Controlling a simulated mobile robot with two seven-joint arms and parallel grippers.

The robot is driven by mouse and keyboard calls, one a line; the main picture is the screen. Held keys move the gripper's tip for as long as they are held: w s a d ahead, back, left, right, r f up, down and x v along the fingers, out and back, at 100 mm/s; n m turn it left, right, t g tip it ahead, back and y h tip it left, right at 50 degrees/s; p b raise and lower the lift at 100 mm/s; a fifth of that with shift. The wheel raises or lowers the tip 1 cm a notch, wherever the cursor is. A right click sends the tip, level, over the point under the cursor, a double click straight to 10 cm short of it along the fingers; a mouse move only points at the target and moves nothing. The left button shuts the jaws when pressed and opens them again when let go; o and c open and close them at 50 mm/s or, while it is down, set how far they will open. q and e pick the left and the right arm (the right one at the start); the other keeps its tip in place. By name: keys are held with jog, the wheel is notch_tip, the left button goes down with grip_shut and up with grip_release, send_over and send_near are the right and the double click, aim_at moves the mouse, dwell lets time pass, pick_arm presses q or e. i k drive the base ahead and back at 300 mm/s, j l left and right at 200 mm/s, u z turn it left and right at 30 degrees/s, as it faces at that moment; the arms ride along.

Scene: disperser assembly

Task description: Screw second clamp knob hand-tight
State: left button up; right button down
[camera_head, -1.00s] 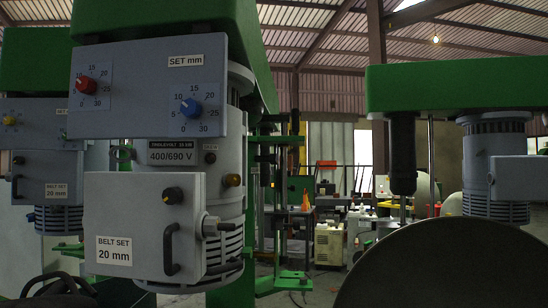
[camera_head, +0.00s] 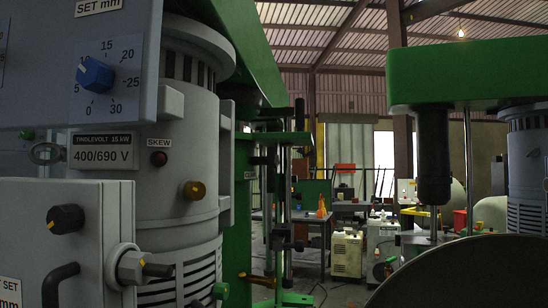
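A grey disperser motor (camera_head: 185,130) hangs under a green beam (camera_head: 240,45) at the left, close to me. A grey belt box (camera_head: 80,270) in front of it carries a black knob (camera_head: 66,219), a black handle (camera_head: 62,287) and a threaded stud with a light collar (camera_head: 145,267). I cannot tell which of these knobs is the second clamp knob, or how tight any is. Neither of my grippers shows.
A blue dial (camera_head: 95,73) is on the panel above. A large dark round surface (camera_head: 470,275) fills the lower right. A second green machine head (camera_head: 480,72) stands at the right. Benches and cabinets (camera_head: 347,252) stand behind, with a floor gap between.

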aim_at(272, 160)
jog(key=i+l+u, duration=0.1)
jog(key=i+l, duration=0.5)
jog(key=i, duration=0.2)
jog(key=i+l, duration=0.2)
jog(key=l, duration=0.2)
jog(key=i+l+u, duration=0.1)
jog(key=l, duration=0.25)
jog(key=i+l, duration=0.1)
jog(key=l, duration=0.3)
jog(key=i+l, duration=0.15)
jog(key=l, duration=0.25)
jog(key=i+l+u, duration=0.1)
jog(key=l, duration=0.3)
jog(key=i+l, duration=0.15)
jog(key=l, duration=0.25)
jog(key=i+l, duration=0.15)
jog(key=i+j, duration=0.15)
jog(key=j, duration=0.15)
jog(key=k+u, duration=0.05)
